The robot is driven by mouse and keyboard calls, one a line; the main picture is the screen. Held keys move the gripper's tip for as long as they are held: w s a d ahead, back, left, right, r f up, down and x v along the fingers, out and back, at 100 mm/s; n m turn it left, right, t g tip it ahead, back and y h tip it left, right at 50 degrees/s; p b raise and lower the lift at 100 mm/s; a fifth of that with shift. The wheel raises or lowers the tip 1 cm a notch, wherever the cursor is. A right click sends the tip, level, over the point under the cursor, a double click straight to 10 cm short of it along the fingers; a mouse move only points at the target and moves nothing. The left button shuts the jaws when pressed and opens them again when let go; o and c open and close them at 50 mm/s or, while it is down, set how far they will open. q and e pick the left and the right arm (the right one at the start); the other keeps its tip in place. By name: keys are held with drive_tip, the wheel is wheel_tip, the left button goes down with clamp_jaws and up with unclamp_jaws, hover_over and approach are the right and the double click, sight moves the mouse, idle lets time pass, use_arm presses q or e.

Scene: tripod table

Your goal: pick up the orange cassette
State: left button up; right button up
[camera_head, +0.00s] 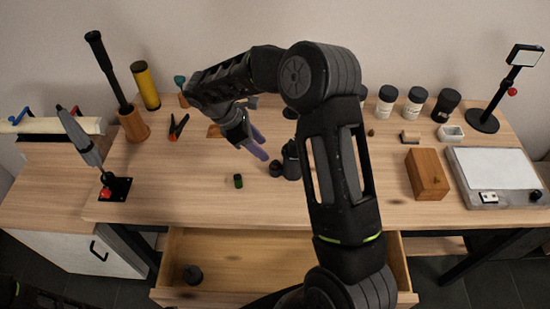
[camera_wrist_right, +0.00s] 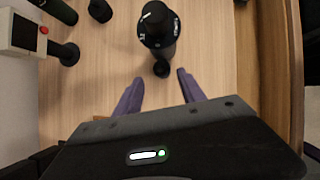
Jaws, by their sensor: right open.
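I cannot make out an orange cassette for certain in either view. A small orange-brown piece (camera_head: 214,131) lies on the table, partly hidden behind my right wrist in the head view; I cannot tell what it is. My right gripper (camera_head: 259,146), with purple fingers, is over the middle of the table, left of a black bottle (camera_head: 291,160). In the right wrist view the gripper (camera_wrist_right: 161,88) is open with nothing between its fingers. A black-capped bottle (camera_wrist_right: 157,24) and a small black piece (camera_wrist_right: 161,68) show beyond the fingertips. My left gripper is not seen.
A wooden block (camera_head: 427,174) and a scale-like device (camera_head: 494,168) are at right. A small dark green cylinder (camera_head: 238,181) stands near the front.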

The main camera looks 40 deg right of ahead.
sight(275, 161)
drive_tip(key=shift+s+a, duration=0.1)
drive_tip(key=shift+p+x, duration=0.3)
drive_tip(key=shift+x, duration=1.05)
drive_tip(key=shift+s+f+p, duration=0.1)
drive_tip(key=shift+f+p, duration=0.25)
drive_tip(key=p+x, duration=0.1)
drive_tip(key=x, duration=0.2)
drive_tip(key=shift+d+f+p, duration=0.25)
drive_tip(key=shift+d+p, duration=0.05)
drive_tip(key=shift+s+d+f, duration=0.1)
drive_tip(key=shift+d+f, duration=0.05)
drive_tip(key=shift+f, duration=0.25)
drive_tip(key=shift+c, duration=0.5)
clamp_jaws()
